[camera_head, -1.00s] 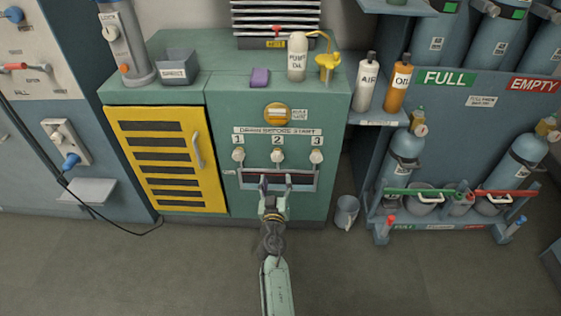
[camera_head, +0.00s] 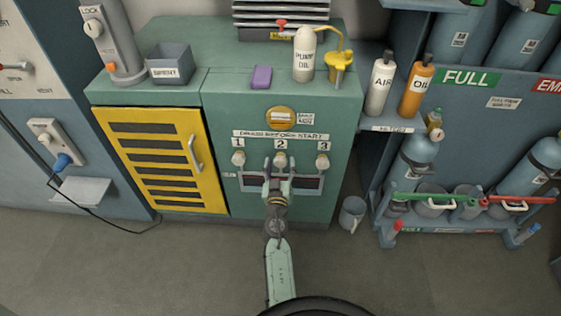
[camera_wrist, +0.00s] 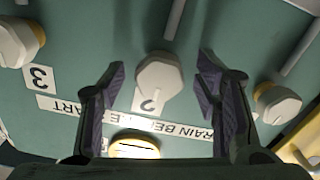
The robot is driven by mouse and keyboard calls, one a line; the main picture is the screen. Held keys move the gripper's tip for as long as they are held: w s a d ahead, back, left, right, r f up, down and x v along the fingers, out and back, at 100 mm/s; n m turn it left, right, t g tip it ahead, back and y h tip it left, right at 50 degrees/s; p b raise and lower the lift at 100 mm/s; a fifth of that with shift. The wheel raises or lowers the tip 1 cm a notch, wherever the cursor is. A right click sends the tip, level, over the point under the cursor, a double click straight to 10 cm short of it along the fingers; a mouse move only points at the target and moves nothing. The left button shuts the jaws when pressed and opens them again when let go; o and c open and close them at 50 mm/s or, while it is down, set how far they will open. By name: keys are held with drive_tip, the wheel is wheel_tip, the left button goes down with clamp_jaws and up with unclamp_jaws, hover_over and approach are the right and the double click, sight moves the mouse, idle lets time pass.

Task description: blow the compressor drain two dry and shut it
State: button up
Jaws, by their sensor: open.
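The drain two knob (camera_head: 280,159) is a small pale knob under the label 2 on the green compressor cabinet (camera_head: 300,105). In the wrist view this knob (camera_wrist: 158,76) lies between my two open fingers, with a gap on each side. My gripper (camera_head: 279,168) is in front of it, open and empty; the wrist view shows its dark finger pads (camera_wrist: 160,92). I cannot tell how deep the fingers reach around the knob. Drain one (camera_head: 238,159) and drain three (camera_head: 322,161) stand on either side. A tray or trough (camera_head: 310,183) below the drains is partly hidden by my arm.
A yellow louvred door (camera_head: 160,160) is left of the drains. A grey bucket (camera_head: 352,213) is on the floor at right. The rack (camera_head: 460,120) stands beyond.

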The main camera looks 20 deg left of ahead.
drive_tip(key=shift+c, duration=0.3)
drive_tip(key=c, duration=1.1)
